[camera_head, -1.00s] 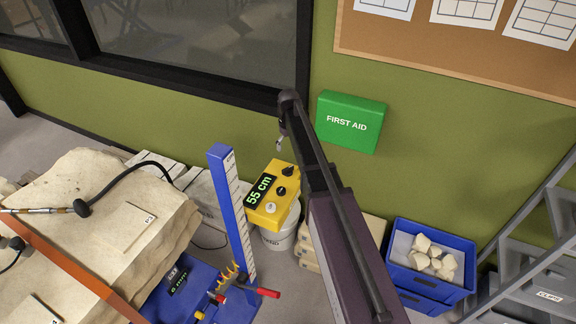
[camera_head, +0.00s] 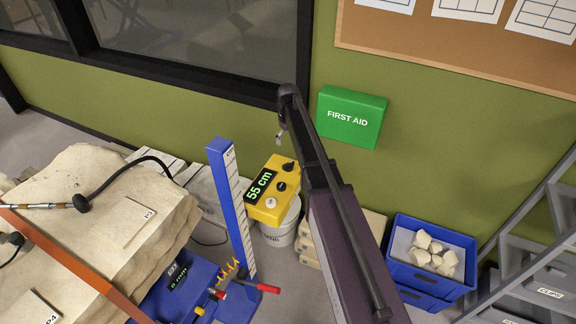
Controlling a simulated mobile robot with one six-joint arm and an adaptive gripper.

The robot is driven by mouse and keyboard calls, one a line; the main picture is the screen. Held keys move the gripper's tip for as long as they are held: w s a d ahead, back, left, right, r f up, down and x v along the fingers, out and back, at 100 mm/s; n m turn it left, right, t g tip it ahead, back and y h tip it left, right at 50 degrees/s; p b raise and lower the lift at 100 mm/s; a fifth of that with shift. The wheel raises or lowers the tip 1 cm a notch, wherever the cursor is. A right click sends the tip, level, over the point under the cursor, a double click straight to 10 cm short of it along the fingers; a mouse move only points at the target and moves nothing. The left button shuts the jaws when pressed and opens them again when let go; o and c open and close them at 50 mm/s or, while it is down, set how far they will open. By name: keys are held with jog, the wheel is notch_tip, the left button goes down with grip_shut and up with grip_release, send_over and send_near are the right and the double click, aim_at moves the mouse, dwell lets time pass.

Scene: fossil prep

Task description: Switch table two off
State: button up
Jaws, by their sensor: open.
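A yellow control box (camera_head: 267,206) with a green "55 cm" readout stands to the right of a blue post with a white scale (camera_head: 232,205). It carries two black knobs (camera_head: 281,187) and a pale round knob (camera_head: 271,203). Which control belongs to table two I cannot tell. My gripper (camera_head: 279,137) is small in view at the far end of my arm, above and apart from the box. It is open and appears empty. My arm passes just right of the box and may cover part of what lies behind it.
A white bucket (camera_head: 282,232), a blue crate of stones (camera_head: 408,279) and a grey stair frame (camera_head: 520,255) stand right.

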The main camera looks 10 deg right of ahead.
aim_at(288, 163)
jog(key=shift+f+b, duration=6)
jog(key=shift+f, duration=0.25)
jog(key=c, duration=1)
